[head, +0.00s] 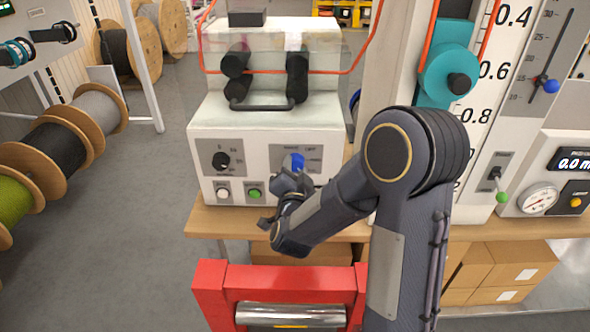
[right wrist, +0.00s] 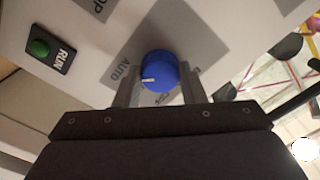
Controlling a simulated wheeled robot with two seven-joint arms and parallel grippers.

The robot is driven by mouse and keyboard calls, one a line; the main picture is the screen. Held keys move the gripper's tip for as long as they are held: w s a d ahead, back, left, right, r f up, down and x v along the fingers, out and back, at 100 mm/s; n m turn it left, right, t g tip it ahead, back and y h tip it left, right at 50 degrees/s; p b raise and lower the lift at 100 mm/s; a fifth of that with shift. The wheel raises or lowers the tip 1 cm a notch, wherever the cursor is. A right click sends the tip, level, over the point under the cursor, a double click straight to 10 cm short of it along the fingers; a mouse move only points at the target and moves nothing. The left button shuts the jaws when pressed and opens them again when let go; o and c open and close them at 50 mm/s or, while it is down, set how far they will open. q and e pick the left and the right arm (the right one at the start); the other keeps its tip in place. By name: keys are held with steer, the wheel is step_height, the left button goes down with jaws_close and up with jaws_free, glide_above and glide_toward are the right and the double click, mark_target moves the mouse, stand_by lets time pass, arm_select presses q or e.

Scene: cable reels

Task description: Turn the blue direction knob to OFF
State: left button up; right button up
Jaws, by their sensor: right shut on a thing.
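The blue direction knob (head: 297,161) sits on a grey label plate on the front of the white machine. It also shows in the right wrist view (right wrist: 158,72), with its white pointer mark towards the left of the picture, on the side of the AUTO label. Another label below the knob is partly hidden and I cannot read it. My right gripper (head: 293,177) is at the panel, and its two fingers (right wrist: 158,88) stand on either side of the knob, shut on it. My left gripper is not in view.
A black knob (head: 221,160) is to the left on the same panel of the machine (head: 240,122). A white button (head: 223,194) and the green RUN button (head: 254,193) are below. A red frame with a metal roller (head: 290,315) stands in front. Cable reels (head: 60,147) are at left.

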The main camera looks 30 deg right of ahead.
steer(key=shift+n, duration=0.8)
steer(key=n, duration=0.2)
steer(key=shift+n+b, duration=0.3)
steer(key=shift+b, duration=0.1)
steer(key=n, duration=0.4)
steer(key=shift+n+p, duration=0.3)
steer(key=n+p, duration=0.1)
steer(key=n, duration=0.3)
steer(key=shift+n+p, duration=1)
steer(key=shift+n, duration=1.4)
steer(key=shift+d, duration=0.1)
steer(key=o, duration=1)
